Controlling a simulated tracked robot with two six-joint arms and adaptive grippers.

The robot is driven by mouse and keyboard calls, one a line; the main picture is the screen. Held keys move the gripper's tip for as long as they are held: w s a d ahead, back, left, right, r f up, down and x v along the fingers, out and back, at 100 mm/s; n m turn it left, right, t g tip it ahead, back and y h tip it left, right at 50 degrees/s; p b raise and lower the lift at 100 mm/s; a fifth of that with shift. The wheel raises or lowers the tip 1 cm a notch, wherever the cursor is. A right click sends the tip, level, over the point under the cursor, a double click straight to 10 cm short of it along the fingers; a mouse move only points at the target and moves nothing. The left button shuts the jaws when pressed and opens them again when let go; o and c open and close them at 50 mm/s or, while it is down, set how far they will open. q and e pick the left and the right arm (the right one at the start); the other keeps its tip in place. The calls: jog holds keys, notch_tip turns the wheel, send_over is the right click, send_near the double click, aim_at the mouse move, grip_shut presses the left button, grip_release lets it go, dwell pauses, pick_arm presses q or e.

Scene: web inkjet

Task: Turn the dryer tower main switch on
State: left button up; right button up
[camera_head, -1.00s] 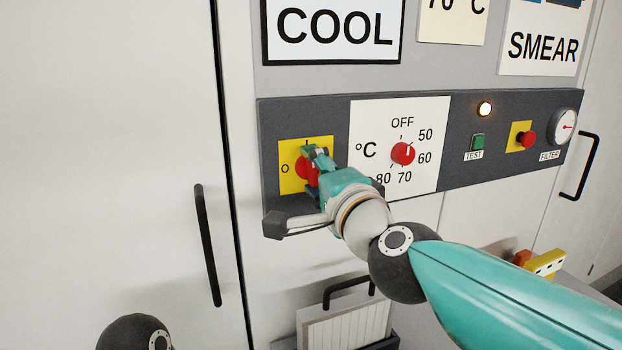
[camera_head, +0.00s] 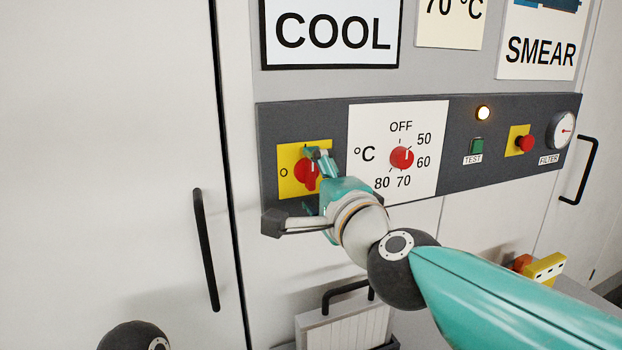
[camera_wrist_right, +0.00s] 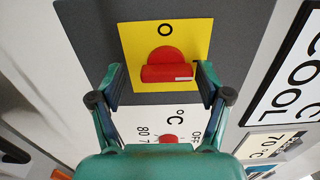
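The main switch is a red rotary knob (camera_head: 306,174) on a yellow plate (camera_head: 287,183), at the left end of the dark panel. In the right wrist view the knob (camera_wrist_right: 166,70) has its bar across the picture, perpendicular to the direction of the "O" mark. A white mark sits at the bar's right end, the side toward the COOL sign. My right gripper (camera_head: 318,154) is just in front of the knob, partly covering the plate. In the wrist view its fingers (camera_wrist_right: 160,84) are spread on either side of the knob, apart from it. My left gripper is out of view.
Right of the switch is a temperature dial (camera_head: 402,157), then a lit lamp (camera_head: 482,113), a green TEST button (camera_head: 476,145), a red button (camera_head: 525,143) and a gauge (camera_head: 564,130). Black door handles (camera_head: 207,250) stick out, and a rack (camera_head: 345,328) stands below.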

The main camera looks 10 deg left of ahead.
jog(key=shift+r, duration=0.2)
jog(key=shift+s+d, duration=0.1)
jog(key=shift+s+d, duration=0.15)
jog(key=shift+s, duration=0.05)
jog(key=v, duration=1.1)
jog(key=shift+f, duration=0.15)
jog(key=shift+s, duration=0.15)
